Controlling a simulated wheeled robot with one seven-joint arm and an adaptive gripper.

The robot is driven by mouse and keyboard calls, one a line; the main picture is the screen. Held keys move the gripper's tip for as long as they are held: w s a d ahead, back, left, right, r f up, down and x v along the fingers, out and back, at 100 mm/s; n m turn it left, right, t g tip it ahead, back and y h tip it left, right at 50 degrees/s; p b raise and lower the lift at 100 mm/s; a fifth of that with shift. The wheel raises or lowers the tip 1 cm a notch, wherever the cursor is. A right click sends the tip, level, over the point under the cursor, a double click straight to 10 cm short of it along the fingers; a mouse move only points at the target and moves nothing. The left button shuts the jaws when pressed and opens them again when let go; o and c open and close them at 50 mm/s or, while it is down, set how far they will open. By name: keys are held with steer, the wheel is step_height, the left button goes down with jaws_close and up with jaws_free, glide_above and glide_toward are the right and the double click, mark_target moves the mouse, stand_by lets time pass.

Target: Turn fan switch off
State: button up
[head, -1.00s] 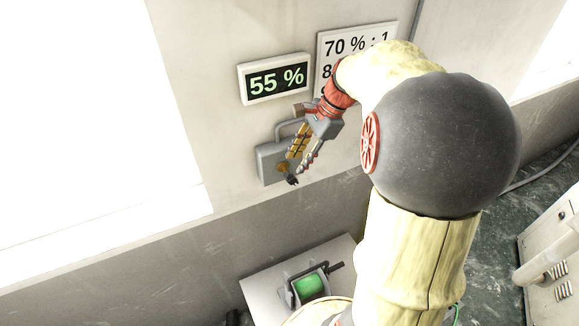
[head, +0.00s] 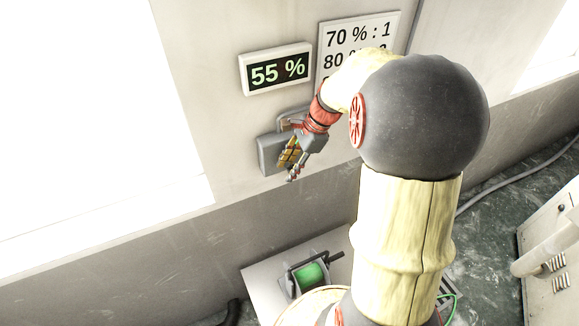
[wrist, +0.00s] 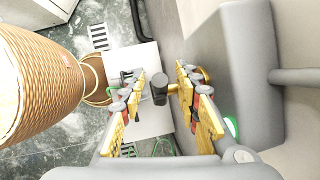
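The fan switch appears to be the grey box (head: 267,157) on the wall, also on the right in the wrist view (wrist: 250,60). A brass lever (wrist: 176,90) with a dark round knob (wrist: 160,87) sticks out from the box. In the head view my gripper (head: 289,175) is in front of the box and hides the lever. In the wrist view my gripper (wrist: 162,80) has its fingers apart, with the knob between or just beyond the tips. I cannot tell whether a finger touches the lever. A green round spot (wrist: 231,127) is partly hidden behind the right finger.
A display (head: 276,70) reading 55 % hangs above the box, beside a sign (head: 352,40) with percentages. Below, a device with a green drum (head: 310,276) sits on a pale plate (head: 262,283). A pale cabinet (head: 555,240) stands at the right.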

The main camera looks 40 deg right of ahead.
steer(key=shift+c, duration=0.5)
jaws_close()
